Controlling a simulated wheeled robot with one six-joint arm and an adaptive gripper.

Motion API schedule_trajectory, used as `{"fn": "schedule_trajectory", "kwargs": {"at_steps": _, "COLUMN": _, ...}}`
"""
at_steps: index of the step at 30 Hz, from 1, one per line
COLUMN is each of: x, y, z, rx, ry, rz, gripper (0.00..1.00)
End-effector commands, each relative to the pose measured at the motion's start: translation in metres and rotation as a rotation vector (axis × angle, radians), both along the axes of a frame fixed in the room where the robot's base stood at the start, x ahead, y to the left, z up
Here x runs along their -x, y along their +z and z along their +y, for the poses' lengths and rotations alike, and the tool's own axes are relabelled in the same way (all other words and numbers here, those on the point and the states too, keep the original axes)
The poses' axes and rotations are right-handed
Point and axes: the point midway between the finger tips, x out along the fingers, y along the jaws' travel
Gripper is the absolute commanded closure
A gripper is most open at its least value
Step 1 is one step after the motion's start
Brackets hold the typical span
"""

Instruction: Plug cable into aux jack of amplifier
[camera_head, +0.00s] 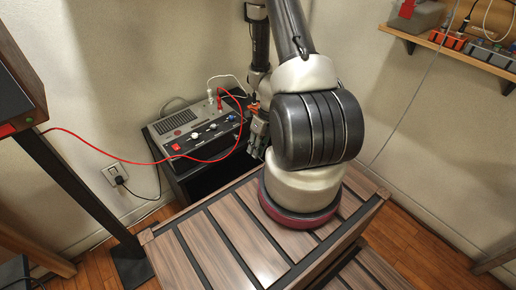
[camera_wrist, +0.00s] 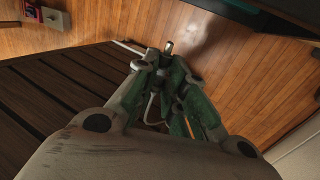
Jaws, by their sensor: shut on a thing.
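The amplifier (camera_head: 190,120) is a grey box with knobs and a red switch on its front, left of my arm in the head view. A red cable (camera_head: 95,148) reaches its top from the left and loops past its front. A white plug (camera_head: 211,93) stands upright at the back of its top. My gripper (camera_head: 256,135) is beside the amplifier's right end, partly hidden by my arm. In the wrist view its green fingers (camera_wrist: 167,62) are closed around a small plug with a metal tip (camera_wrist: 168,46). A pale cable (camera_wrist: 150,108) shows between the fingers. The aux jack cannot be made out.
The amplifier rests on a dark stand (camera_head: 188,180). A slatted wooden table (camera_head: 205,245) fills the front. A wall outlet (camera_head: 115,174) with a black cord is at left. A shelf (camera_head: 440,46) with gear is at upper right. Wooden floor (camera_head: 415,255) is open at right.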

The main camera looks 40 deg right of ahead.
Motion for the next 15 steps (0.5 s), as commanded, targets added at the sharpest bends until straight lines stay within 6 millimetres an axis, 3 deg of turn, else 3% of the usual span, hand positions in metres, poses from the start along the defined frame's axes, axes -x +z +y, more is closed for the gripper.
{"fn": "schedule_trajectory", "kwargs": {"at_steps": 15, "x": -0.0041, "y": -0.0002, "z": 0.0001, "rx": -0.026, "ry": -0.022, "rz": -0.001, "gripper": 1.0}}
